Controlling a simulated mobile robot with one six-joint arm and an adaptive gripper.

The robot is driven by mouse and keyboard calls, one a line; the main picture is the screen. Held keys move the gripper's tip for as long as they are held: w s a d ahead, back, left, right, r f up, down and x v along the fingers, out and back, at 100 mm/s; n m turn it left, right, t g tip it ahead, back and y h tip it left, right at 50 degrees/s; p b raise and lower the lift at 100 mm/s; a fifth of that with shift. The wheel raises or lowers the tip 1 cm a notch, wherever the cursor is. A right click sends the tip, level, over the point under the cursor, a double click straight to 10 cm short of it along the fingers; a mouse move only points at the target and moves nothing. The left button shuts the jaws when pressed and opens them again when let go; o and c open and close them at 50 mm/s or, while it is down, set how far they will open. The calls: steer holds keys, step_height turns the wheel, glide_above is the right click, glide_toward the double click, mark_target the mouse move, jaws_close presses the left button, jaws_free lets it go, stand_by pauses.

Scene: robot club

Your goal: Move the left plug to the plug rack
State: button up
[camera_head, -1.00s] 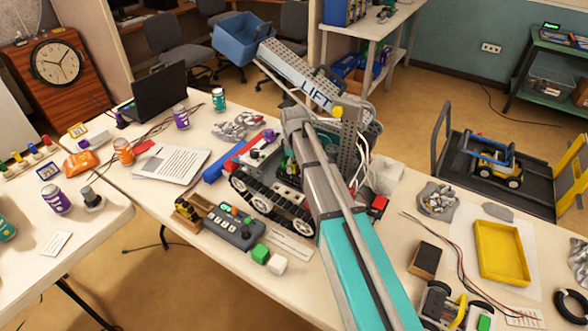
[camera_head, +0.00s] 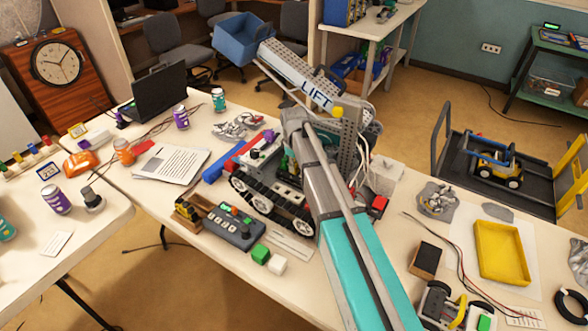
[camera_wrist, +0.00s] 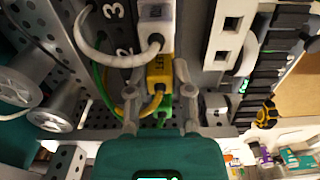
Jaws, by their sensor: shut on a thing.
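In the wrist view a yellow plug (camera_wrist: 160,69) with dark lettering, seemingly "LEFT", sits between my fingertips. My gripper (camera_wrist: 160,76) is shut on its sides. A yellow cable curves from it to the left. Close by are a white plug (camera_wrist: 154,38) with a thick white cable and a green plug (camera_wrist: 165,103), partly hidden. A white bar with square openings (camera_wrist: 231,24) lies to the right of the yellow plug; I cannot tell if it is the plug rack. In the head view my arm hides the gripper and plugs within the tracked robot (camera_head: 272,201).
A perforated metal plate (camera_wrist: 75,22) and grey cylinders (camera_wrist: 55,105) stand left of my gripper. Black track links (camera_wrist: 272,60) are at the right.

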jaws_close()
steer(key=shift+r+p, duration=2.4)
stand_by(0.8)
steer(key=shift+r+p, duration=0.85)
steer(key=shift+p, duration=0.05)
steer(key=shift+s+f, duration=0.1)
steer(key=s+a+f+b, duration=0.3)
steer(key=s+a+b, duration=0.1)
steer(key=a, duration=0.1)
steer(key=shift+s+f, duration=0.1)
steer(key=shift+f, duration=0.25)
steer(key=shift+s+a+f, duration=0.15)
steer(key=shift+s+a, duration=0.2)
steer(key=shift+a, duration=0.05)
steer(key=shift+f+b, duration=0.2)
steer(key=shift+b, duration=0.15)
steer(key=shift+f+b, duration=0.9)
